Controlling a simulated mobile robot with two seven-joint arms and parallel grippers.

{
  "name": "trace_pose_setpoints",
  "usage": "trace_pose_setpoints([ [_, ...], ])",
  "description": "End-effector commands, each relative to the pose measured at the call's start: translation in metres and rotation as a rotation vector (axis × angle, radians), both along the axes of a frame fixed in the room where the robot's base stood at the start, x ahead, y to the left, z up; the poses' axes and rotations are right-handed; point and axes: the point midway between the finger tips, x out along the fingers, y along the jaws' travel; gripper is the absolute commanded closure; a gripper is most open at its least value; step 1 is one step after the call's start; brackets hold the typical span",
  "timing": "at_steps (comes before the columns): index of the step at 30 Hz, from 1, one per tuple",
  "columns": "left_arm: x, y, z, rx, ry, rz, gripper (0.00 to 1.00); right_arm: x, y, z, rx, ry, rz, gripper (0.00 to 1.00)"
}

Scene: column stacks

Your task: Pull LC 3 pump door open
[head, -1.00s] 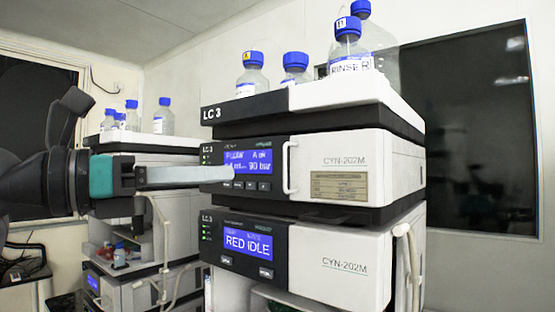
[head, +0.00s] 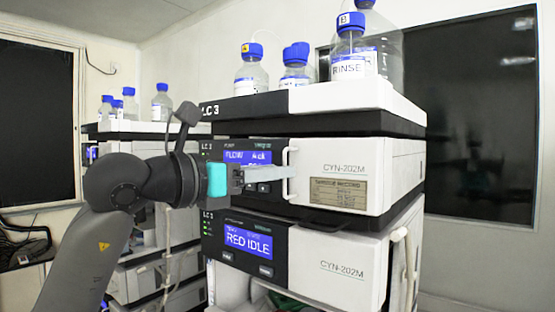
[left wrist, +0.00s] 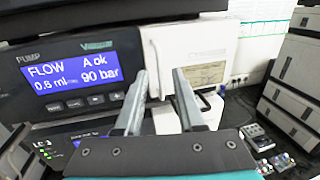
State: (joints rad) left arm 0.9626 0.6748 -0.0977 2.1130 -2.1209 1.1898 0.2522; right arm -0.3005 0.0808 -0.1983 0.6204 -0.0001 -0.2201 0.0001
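The LC 3 pump (head: 390,170) is the upper module of the near stack, with a blue FLOW display and a white door (head: 340,160) that looks shut. A white vertical bar handle (head: 285,157) is at the door's left edge. My left gripper (head: 290,172) reaches across the pump's front panel, its fingertips at the handle. In the left wrist view the two fingers (left wrist: 160,90) are apart, with the handle (left wrist: 154,70) seen in the gap between them. Whether they touch it I cannot tell. My right gripper is not in view.
Below the pump is another module (head: 335,265) with a RED IDLE display. Glass bottles with blue caps (head: 348,60) stand in the tray on top. A second stack (head: 150,250) stands behind my left arm. A dark window panel (head: 480,120) is at right.

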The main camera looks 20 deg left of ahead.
Motion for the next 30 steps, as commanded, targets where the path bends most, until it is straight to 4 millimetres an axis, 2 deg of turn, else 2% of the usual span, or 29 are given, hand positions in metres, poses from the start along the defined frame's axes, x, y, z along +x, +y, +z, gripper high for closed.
trace_pose_setpoints([
  [6, 0.0123, -0.0076, 0.0001, 0.000, 0.000, 0.000, 0.62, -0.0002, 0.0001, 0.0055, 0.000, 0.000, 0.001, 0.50],
  [14, 0.0128, -0.0078, -0.0005, 0.001, -0.001, 0.001, 0.62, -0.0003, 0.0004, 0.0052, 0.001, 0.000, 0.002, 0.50],
  [24, 0.0126, -0.0076, -0.0004, 0.001, -0.001, 0.000, 1.00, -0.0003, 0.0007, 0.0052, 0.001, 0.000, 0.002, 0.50],
  [30, 0.0126, -0.0076, -0.0004, 0.001, 0.000, 0.000, 1.00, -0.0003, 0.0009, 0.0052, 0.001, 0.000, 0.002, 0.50],
])
